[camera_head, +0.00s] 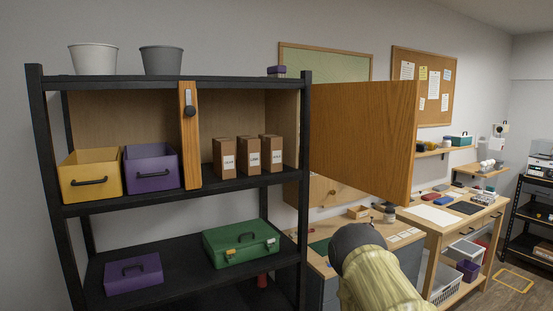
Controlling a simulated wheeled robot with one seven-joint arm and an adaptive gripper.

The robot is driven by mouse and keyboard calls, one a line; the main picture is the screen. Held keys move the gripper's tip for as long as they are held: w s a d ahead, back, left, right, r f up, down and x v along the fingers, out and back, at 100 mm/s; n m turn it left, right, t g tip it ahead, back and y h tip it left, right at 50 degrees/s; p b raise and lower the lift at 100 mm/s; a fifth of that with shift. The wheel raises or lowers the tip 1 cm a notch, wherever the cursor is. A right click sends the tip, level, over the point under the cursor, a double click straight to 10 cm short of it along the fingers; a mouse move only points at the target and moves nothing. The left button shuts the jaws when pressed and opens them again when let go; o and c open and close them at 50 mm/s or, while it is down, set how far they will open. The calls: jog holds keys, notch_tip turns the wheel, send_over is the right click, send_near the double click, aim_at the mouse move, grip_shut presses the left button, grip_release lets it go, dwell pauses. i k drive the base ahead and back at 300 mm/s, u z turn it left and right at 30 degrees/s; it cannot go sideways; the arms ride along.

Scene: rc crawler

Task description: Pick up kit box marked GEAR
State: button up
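Three brown kit boxes stand side by side on the upper shelf (240,179) of the black rack: a left box (224,145), a middle box (247,145) and a right box (271,143). Each has a small white label on its front. The print is too small to read surely, so I cannot tell which one says GEAR. Part of my arm, yellowish with a dark round end, shows at the bottom right, in front of the workbench and right of the rack. My gripper is not in view.
A wooden door (362,140) stands open right of the boxes. A narrow wooden panel with a handle (190,135) stands left of them. Yellow (90,181) and purple (152,174) bins are further left. A green case (241,243) sits below. The opening before the boxes looks clear.

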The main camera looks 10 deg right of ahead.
aim_at(224, 147)
jog(key=u, duration=0.45)
jog(key=i, duration=0.9)
